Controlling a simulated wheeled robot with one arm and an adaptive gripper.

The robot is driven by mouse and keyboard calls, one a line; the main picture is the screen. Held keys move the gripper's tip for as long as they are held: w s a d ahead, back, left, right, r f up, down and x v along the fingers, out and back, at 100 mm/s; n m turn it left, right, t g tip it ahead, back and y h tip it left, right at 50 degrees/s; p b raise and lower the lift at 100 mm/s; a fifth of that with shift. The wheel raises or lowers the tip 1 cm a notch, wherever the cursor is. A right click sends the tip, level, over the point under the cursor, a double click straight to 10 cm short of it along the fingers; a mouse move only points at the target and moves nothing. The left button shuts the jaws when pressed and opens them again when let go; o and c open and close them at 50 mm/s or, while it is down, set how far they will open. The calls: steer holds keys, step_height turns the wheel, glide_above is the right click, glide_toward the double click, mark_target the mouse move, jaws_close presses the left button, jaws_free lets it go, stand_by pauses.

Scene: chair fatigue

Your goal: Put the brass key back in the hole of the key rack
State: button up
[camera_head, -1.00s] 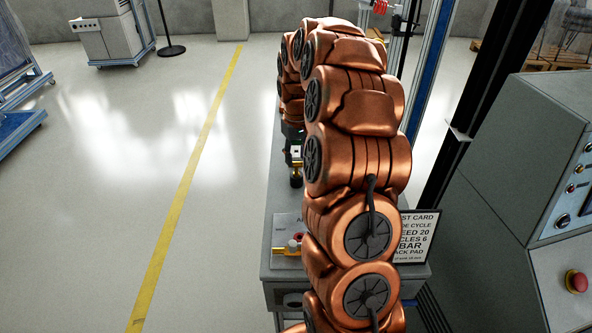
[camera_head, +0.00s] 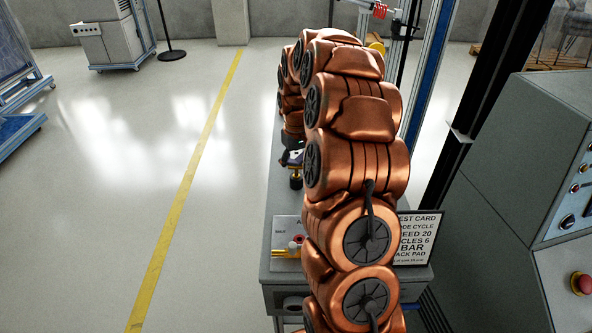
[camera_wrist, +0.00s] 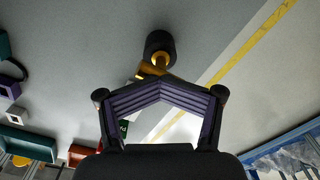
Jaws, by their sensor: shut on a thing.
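My gripper (camera_wrist: 160,88) is shut, its purple ridged fingers meeting in the middle of the wrist view. A brass-coloured piece (camera_wrist: 150,71), which looks like the brass key, shows at its fingertips; most of it is hidden by the fingers. Just beyond it stands a short black cylinder with a brass collar (camera_wrist: 160,45), touching or very near it; I cannot tell which. In the head view my gripper (camera_head: 291,157) is small and partly hidden by my arm, above a black cylinder (camera_head: 296,182) at the bench's left edge. I cannot make out the key rack for certain.
A brass fitting with a red part (camera_head: 293,248) sits on a labelled plate at the bench's near end. A white test card (camera_head: 415,238) stands right of my arm. A grey control cabinet (camera_head: 500,170) stands at right. Open floor (camera_head: 110,130) lies left of the bench.

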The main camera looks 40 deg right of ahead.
steer(key=shift+r, duration=0.2)
jaws_close()
steer(key=shift+r, duration=0.25)
steer(key=shift+s+a+r, duration=0.1)
steer(key=shift+r, duration=0.7)
steer(key=shift+r, duration=0.8)
steer(key=shift+r, duration=0.15)
steer(key=shift+w+r+p, duration=0.2)
steer(key=shift+r+p, duration=0.2)
steer(key=shift+r, duration=1.5)
